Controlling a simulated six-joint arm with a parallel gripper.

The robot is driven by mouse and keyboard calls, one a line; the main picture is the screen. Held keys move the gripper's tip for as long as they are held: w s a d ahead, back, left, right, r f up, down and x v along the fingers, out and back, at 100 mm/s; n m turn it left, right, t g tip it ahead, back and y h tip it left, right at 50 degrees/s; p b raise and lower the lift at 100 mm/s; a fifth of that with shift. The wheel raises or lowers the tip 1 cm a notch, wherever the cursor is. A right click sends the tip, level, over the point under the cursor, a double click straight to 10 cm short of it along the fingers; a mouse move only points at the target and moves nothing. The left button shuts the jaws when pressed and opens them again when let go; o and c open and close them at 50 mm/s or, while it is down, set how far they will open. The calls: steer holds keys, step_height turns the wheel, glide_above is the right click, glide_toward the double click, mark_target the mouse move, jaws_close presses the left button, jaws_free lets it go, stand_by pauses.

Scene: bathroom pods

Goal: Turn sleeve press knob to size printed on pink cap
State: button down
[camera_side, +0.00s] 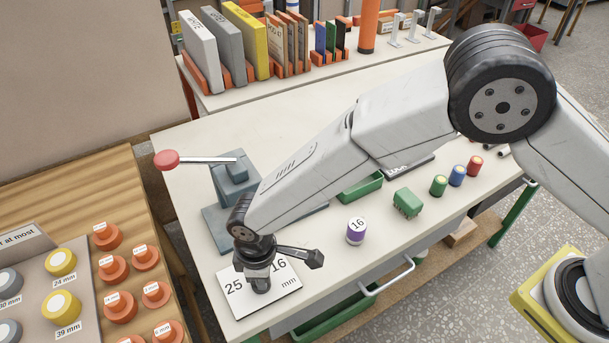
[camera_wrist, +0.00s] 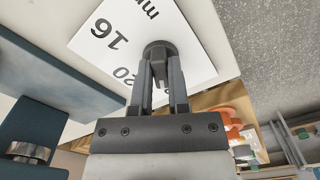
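The sleeve press (camera_side: 232,190) is blue-grey, with a lever ending in a pinkish-red ball (camera_side: 166,160). Its dark round knob (camera_wrist: 160,49) stands on a white size plate (camera_side: 238,304). The plate shows 25, 16 and "mm" in the side view, and 16 and 20 in the wrist view. My gripper (camera_wrist: 161,78) points down with its fingers closed on both sides of the knob. They hide part of the knob and plate, so its pointing direction is unclear. A white cap with a purple side (camera_side: 356,231) reads 16; no plainly pink cap shows.
Green, blue and red small cylinders (camera_side: 456,176) and a green block (camera_side: 407,203) stand on the white bench (camera_side: 330,265). A wooden table (camera_side: 100,175) with orange and yellow labelled knobs is at left. Binders (camera_side: 200,48) stand on the rear bench.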

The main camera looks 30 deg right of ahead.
steer(key=shift+m, duration=0.4)
steer(key=m, duration=0.5)
steer(key=shift+s+a, duration=0.1)
steer(key=m, duration=0.6)
steer(key=shift+a, duration=0.1)
stand_by(0.4)
steer(key=c, duration=0.6)
jaws_free()
steer(key=shift+r, duration=0.15)
